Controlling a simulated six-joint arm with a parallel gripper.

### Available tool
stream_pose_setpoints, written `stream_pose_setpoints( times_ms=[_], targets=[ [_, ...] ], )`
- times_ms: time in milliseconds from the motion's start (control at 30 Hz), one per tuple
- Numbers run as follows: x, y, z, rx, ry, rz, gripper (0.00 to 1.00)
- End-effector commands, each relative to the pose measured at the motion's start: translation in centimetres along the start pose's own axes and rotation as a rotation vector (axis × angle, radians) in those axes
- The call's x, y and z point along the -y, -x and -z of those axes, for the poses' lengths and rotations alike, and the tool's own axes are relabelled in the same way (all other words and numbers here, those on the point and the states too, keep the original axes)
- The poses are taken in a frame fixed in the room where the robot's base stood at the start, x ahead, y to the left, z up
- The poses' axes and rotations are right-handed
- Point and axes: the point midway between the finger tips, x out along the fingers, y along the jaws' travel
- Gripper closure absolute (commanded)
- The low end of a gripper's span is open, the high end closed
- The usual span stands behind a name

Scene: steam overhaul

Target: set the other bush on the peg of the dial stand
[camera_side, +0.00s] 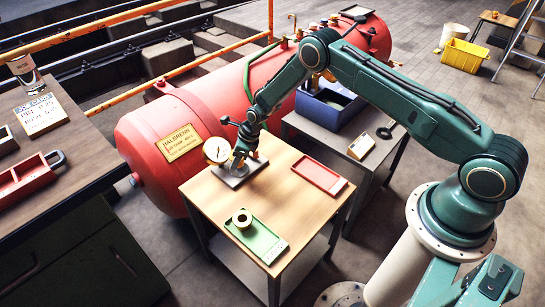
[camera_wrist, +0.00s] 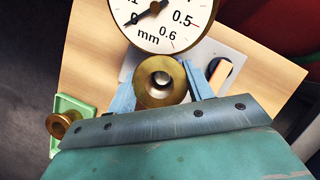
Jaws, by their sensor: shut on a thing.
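My gripper (camera_side: 240,158) is low over the dial stand (camera_side: 232,178) on the wooden table. In the wrist view its two blue-grey fingers are shut on a brass bush (camera_wrist: 147,94), a flanged ring seen end-on. A pale round shape shows in its bore, maybe the peg; I cannot tell how far the bush sits over it. The stand's white dial (camera_wrist: 165,22) is just beyond the bush, and its grey base plate shows below. A second bush (camera_side: 242,217) stands in the green tray (camera_side: 268,247), also seen in the wrist view (camera_wrist: 62,124).
A red tray (camera_side: 319,177) lies bare on the table's right side. A side table holds a blue box (camera_side: 328,108) and a small card (camera_side: 361,146). A big red tank (camera_side: 160,130) stands close behind the table. The table's front right is clear.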

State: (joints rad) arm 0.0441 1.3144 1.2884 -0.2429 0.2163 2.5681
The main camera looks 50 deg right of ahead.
Motion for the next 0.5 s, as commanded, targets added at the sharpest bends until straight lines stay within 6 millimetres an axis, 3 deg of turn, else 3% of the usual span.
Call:
stream_pose_setpoints(
  times_ms=[500],
  targets=[
    [0.04, -0.45, 0.10, 0.002, 0.001, 0.001, 0.84]
  ],
)
